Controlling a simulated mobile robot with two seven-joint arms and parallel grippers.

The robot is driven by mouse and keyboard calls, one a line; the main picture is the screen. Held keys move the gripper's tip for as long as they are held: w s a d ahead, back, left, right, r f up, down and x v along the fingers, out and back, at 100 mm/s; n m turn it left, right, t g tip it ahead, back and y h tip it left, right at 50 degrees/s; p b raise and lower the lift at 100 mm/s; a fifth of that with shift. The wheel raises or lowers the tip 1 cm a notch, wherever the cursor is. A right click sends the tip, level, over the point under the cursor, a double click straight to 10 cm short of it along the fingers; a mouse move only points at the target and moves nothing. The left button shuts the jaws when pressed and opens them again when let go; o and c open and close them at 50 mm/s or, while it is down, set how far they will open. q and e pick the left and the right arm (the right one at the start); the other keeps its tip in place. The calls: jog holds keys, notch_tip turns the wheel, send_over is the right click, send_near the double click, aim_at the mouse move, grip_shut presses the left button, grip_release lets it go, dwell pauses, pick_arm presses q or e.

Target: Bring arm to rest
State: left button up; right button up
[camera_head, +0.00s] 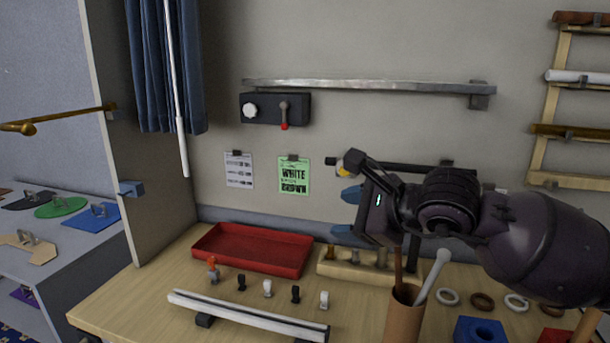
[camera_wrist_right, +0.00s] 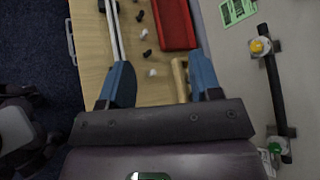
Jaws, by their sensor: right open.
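My right arm comes in from the right in the head view. Its gripper (camera_head: 345,215) has blue fingers spread apart with nothing between them, held in front of the wall above the table's right half. In the wrist view the gripper (camera_wrist_right: 160,78) is open and empty, with the wooden table (camera_wrist_right: 95,60) beyond the fingers. The left gripper is in neither view.
A red tray (camera_head: 252,250), a white rail (camera_head: 247,316), several small pegs and a brown cup (camera_head: 402,314) with sticks stand on the table. A wall bar (camera_head: 400,165) with a yellow knob is close behind the gripper. Rings lie at right.

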jog(key=s+a+m+g+y, duration=0.1)
jog(key=s+a+m+y, duration=0.2)
jog(key=s+m+y, duration=0.6)
jog(key=d+m+t+h, duration=0.1)
jog(key=d+m+t, duration=0.6)
jog(key=m+t, duration=0.5)
jog(key=s+d+f+m+g+h, duration=0.1)
jog(key=d+f+m+h, duration=0.6)
jog(key=m+h, duration=0.45)
jog(key=d+f+m+g+h, duration=0.1)
jog(key=d+f+m+h, duration=0.75)
jog(key=m, duration=0.55)
jog(key=s+d+f+m+g+y, duration=0.15)
jog(key=s+f+m+g, duration=0.55)
jog(key=s+f+g, duration=1)
pick_arm(q)
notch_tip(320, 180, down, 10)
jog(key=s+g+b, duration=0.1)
jog(key=b, duration=0.8)
pick_arm(e)
notch_tip(320, 180, down, 21)
jog(key=w+a+t+y, duration=0.1)
jog(key=w+t, duration=0.1)
jog(key=t, duration=0.8)
jog(key=shift+w+f+n, duration=0.2)
jog(key=shift+n, duration=0.25)
